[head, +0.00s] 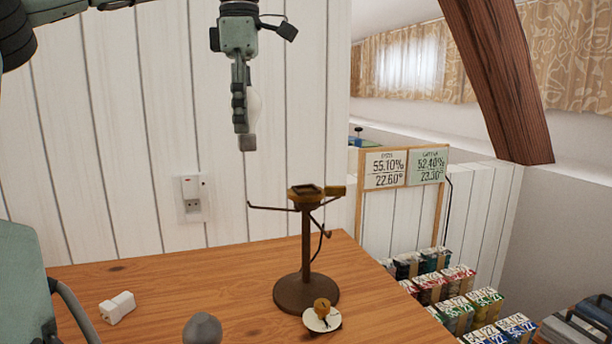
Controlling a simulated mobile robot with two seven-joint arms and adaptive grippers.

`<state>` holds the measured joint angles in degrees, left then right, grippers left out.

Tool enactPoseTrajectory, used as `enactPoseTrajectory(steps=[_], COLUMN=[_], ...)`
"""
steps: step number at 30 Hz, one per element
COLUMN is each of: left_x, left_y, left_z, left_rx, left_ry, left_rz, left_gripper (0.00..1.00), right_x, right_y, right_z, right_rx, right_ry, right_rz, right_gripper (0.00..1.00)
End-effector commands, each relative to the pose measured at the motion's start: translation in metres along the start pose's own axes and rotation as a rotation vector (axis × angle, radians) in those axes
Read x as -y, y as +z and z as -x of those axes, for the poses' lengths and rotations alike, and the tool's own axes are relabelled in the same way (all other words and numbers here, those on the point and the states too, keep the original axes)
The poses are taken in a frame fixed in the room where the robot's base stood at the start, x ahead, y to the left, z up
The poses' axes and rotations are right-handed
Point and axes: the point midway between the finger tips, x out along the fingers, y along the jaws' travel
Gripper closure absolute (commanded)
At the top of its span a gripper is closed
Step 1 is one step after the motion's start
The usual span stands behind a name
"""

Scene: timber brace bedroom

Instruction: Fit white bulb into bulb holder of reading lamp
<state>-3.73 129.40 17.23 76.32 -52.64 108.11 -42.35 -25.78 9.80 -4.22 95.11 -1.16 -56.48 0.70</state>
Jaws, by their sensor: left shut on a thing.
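My left gripper (240,115) hangs pointing down in front of the white plank wall. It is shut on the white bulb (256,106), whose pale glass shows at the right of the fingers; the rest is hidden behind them. A grey end piece (247,142), which looks like the bulb's base, points down. The reading lamp (306,240) stands upright on the wooden table, with a round brown foot and thin side arms. Its yellowish bulb holder (305,192) faces up and looks empty. The bulb appears above and left of the holder, apart from it. My right gripper is not in view.
A white block-like object (117,308) lies on the table (165,285) at left. A white disc with a brown knob (322,316) lies by the lamp foot. A wall socket (192,198) is behind. Boxes (458,280) and a framed display (400,168) stand at right.

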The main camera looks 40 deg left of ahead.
Motion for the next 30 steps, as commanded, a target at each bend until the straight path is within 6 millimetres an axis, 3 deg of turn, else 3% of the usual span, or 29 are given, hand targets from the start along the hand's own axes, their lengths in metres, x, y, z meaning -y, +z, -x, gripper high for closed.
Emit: enactPoseTrajectory(steps=[9, 13, 20, 27, 30], left_x=[-0.011, -0.014, -0.016, -0.016, -0.016], left_y=[0.071, 0.091, 0.102, 0.101, 0.102], left_z=[-0.044, -0.056, -0.068, -0.1, -0.103], left_rx=[-0.006, -0.004, -0.001, 0.0, 0.001], left_ry=[-0.003, -0.001, -0.002, -0.003, 0.0], left_rz=[-0.003, -0.002, 0.0, -0.001, -0.001], left_gripper=[0.86, 0.86, 0.86, 0.86, 0.86], right_x=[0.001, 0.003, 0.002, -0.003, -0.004], right_y=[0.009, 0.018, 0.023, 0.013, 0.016], right_z=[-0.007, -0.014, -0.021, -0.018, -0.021], right_rx=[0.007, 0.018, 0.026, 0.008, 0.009], right_ry=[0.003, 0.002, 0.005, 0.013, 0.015], right_rz=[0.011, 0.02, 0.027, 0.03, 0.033], right_gripper=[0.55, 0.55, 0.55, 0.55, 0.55])
